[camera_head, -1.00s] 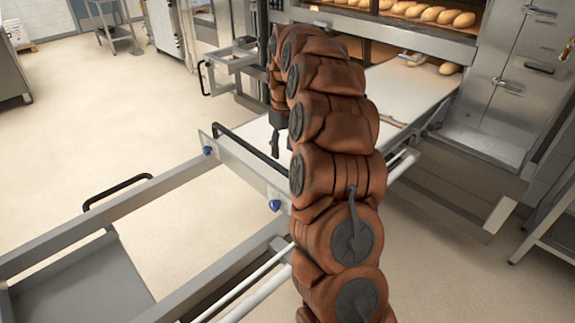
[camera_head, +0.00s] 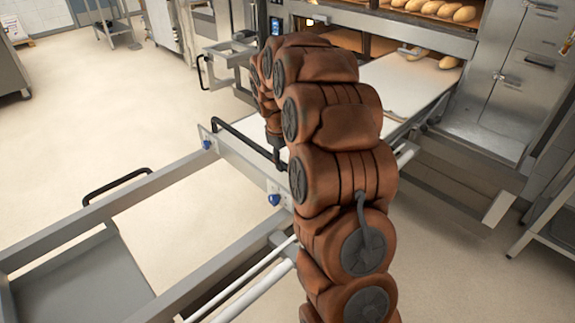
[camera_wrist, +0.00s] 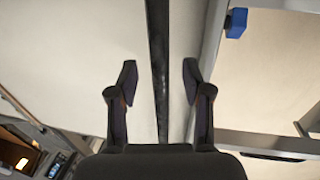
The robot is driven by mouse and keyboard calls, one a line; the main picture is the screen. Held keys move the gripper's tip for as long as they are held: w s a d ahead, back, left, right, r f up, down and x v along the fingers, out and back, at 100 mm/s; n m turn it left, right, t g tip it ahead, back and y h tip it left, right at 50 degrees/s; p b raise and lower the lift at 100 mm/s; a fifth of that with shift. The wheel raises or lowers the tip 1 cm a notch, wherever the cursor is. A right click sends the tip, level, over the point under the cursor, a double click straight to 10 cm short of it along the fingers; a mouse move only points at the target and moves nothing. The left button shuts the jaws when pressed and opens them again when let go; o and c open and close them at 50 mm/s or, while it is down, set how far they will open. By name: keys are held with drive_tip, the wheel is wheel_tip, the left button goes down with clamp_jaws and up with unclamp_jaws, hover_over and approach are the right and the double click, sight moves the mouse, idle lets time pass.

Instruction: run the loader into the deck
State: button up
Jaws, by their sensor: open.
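The loader is a long metal frame with a white belt (camera_head: 395,85), its far end at the open oven deck (camera_head: 375,44). A black handle bar (camera_head: 240,142) crosses its near end plate (camera_head: 225,160). My gripper (camera_wrist: 158,78) is open over this bar. In the wrist view the black bar (camera_wrist: 158,45) runs between the two fingers, with a gap on each side. I cannot tell how deep the fingers reach around it. In the head view my arm hides part of the bar and belt, and my fingertips are hard to make out.
Loaves (camera_head: 440,10) lie in the upper deck, and a few more (camera_head: 432,56) show in the deck at belt height. A second black handle (camera_head: 118,184) is on the lower left rail. A steel cabinet (camera_head: 515,80) stands right of the oven.

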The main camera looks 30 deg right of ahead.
sight(288, 167)
drive_tip(key=shift+d+f, duration=0.2)
drive_tip(key=shift+f, duration=0.55)
drive_tip(key=shift+d+f, duration=0.15)
drive_tip(key=shift+f, duration=0.6)
clamp_jaws()
